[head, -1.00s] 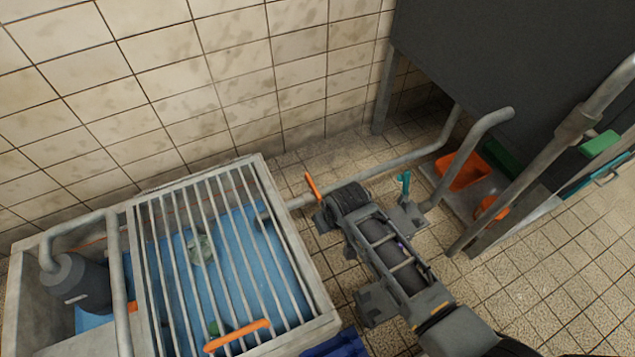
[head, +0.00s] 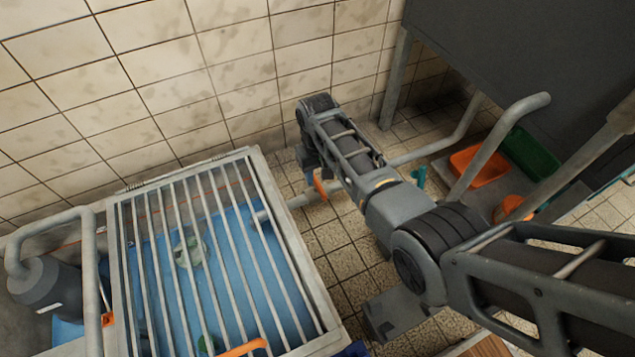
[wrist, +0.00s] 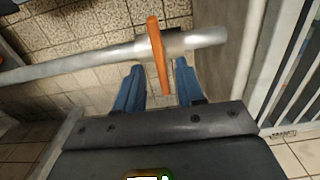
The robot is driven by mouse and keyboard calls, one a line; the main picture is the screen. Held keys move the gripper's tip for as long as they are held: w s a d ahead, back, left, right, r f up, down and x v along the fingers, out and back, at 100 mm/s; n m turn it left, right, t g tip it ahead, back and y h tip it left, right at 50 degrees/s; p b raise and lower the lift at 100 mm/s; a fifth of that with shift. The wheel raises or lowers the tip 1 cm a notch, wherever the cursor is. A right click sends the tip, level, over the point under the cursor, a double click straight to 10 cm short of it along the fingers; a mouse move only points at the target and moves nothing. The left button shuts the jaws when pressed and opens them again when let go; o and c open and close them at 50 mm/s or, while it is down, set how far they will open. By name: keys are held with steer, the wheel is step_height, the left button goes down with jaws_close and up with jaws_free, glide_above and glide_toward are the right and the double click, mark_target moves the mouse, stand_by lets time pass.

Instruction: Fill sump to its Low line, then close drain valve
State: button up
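The sump (head: 290,245) is a pale concrete box at lower left in the head view, with a barred grate over blue water. A round, pale green object (head: 190,250) shows beneath the bars. I cannot make out a Low line. An orange lever (head: 320,187), likely the drain valve's, is on the grey pipe beside the sump, partly behind my arm. In the wrist view, the lever (wrist: 157,50) crosses the pipe (wrist: 100,62), its near end between the two blue fingers of my gripper (wrist: 158,75). The fingers are apart, with gaps beside the lever. The head view hides them.
A teal valve handle (head: 418,176) stands on the pipework to the right. An orange tray (head: 478,165) and a green tray (head: 530,155) lie under the dark panel (head: 500,60). A grey cylinder (head: 45,285) stands left of the grate. The tiled wall is close behind.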

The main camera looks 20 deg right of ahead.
mark_target(317, 181)
steer(key=shift+f+b, duration=0.55)
steer(key=shift+f, duration=1.05)
jaws_close()
